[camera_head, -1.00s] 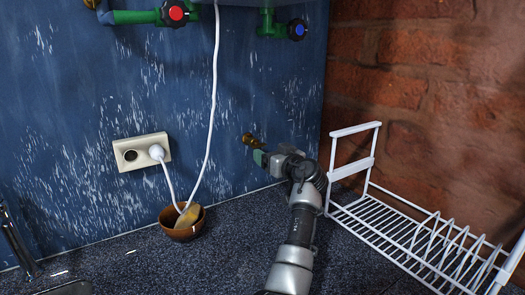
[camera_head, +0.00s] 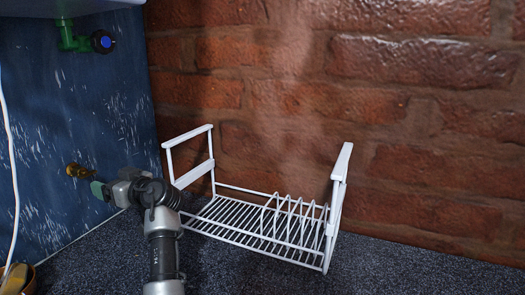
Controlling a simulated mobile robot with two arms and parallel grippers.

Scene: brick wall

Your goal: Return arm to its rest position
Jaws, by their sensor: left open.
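My left arm (camera_head: 162,245) rises from the bottom of the head view, left of centre, grey and black. Its left gripper (camera_head: 100,189), with a green pad showing, is open and points left toward the blue wall. No object shows between its fingers. The gripper is small and seen from behind, so its far finger is hard to make out. A brass-coloured fitting (camera_head: 78,170) shows just beyond it by the wall; whether they touch cannot be told. My right gripper is not in view.
A white wire dish rack (camera_head: 260,240) stands close on the right of the arm, against the brick wall (camera_head: 400,120). The dark counter (camera_head: 370,270) is clear at front right.

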